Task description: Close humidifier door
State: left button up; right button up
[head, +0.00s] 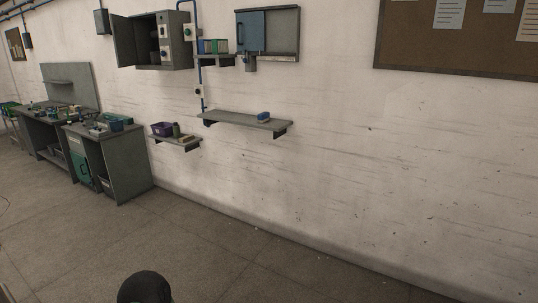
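Two grey wall-mounted boxes are in the head view, and I cannot tell for certain which one is the humidifier. The left box (177,31) has a hinged door (124,41) standing open to the left, with a dark interior and round dials on its right part. The right box (284,32) has a blue panel (250,32) with a dark handle over its left part; the panel looks like a sliding door, and a small fitting hangs below it. Neither of my grippers is in view.
A small shelf with coloured boxes (213,46) sits between the boxes. Below are a long shelf (240,121) with a blue item (263,117) and a lower shelf (180,143) with a purple bin (161,129). Workbenches (120,160) stand left. The floor (240,250) ahead is clear.

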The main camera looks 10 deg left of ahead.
aim_at(123, 41)
jog(key=i+u, duration=0.3)
jog(key=i, duration=0.2)
jog(key=i+u, duration=0.25)
jog(key=i, duration=0.25)
jog(key=i+l+u, duration=0.3)
jog(key=i, duration=0.15)
jog(key=i+l+u, duration=0.3)
jog(key=i, duration=0.2)
jog(key=i+j+u, duration=0.35)
jog(key=i, duration=0.25)
jog(key=i+j+u, duration=0.1)
jog(key=i+u, duration=0.25)
jog(key=i, duration=0.3)
jog(key=i+u, duration=0.4)
jog(key=i, duration=0.25)
jog(key=i+j+z, duration=0.2)
jog(key=i+z, duration=0.2)
jog(key=i, duration=0.25)
jog(key=i+j+z, duration=0.4)
jog(key=i, duration=0.2)
jog(key=i+j+z, duration=0.65)
jog(key=j+z, duration=0.2)
jog(key=j, duration=0.4)
jog(key=i+j+z, duration=0.1)
jog(key=j+z, duration=0.35)
jog(key=j, duration=0.4)
jog(key=j+z, duration=0.4)
jog(key=j, duration=0.45)
